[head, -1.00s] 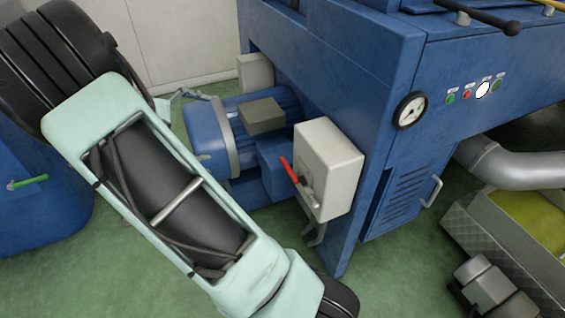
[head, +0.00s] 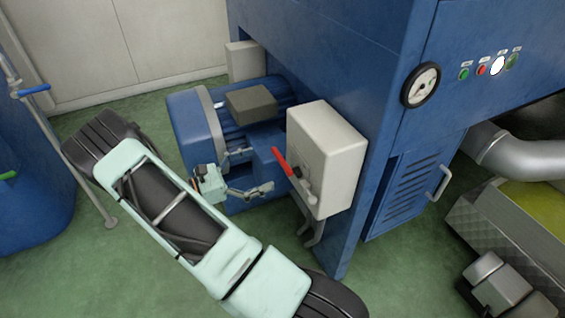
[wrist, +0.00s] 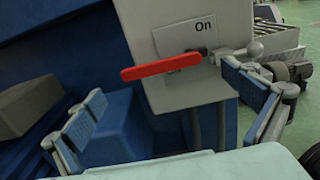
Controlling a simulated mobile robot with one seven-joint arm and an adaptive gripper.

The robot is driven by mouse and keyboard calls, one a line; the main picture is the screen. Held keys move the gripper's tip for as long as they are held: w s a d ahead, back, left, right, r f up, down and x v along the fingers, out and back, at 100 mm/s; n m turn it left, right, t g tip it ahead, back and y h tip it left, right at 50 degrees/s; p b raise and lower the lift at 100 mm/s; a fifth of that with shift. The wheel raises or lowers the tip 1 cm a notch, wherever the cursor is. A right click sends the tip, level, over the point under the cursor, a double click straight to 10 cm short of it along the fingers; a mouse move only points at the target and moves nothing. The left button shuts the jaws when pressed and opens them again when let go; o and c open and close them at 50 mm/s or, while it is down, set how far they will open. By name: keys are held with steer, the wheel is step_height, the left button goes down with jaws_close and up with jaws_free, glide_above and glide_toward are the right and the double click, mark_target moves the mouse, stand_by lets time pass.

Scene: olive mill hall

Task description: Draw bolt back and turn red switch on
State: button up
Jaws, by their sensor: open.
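The red switch (head: 282,163) is a red lever on the side of a light grey box (head: 328,150) fixed to the blue machine. A metal bolt with a ball knob (wrist: 253,49) sits at the lever's pivot end, reaching right. My gripper (head: 238,172) is left of the box, apart from the lever. In the wrist view its fingers (wrist: 172,128) are wide open, empty, below the lever and bolt.
A blue motor (head: 190,125) stands behind my gripper. A pressure gauge (head: 420,85) and several buttons (head: 482,70) are on the machine's front. A grey pipe (head: 520,158) and metal crate (head: 500,235) are at right. Green floor (head: 130,270) is clear at lower left.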

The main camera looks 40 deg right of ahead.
mark_target(279, 161)
steer(key=b+x, duration=0.1)
steer(key=x, duration=0.5)
steer(key=shift+s+d, duration=0.15)
steer(key=shift+d, duration=0.2)
steer(key=shift+r, duration=0.1)
steer(key=c, duration=1.5)
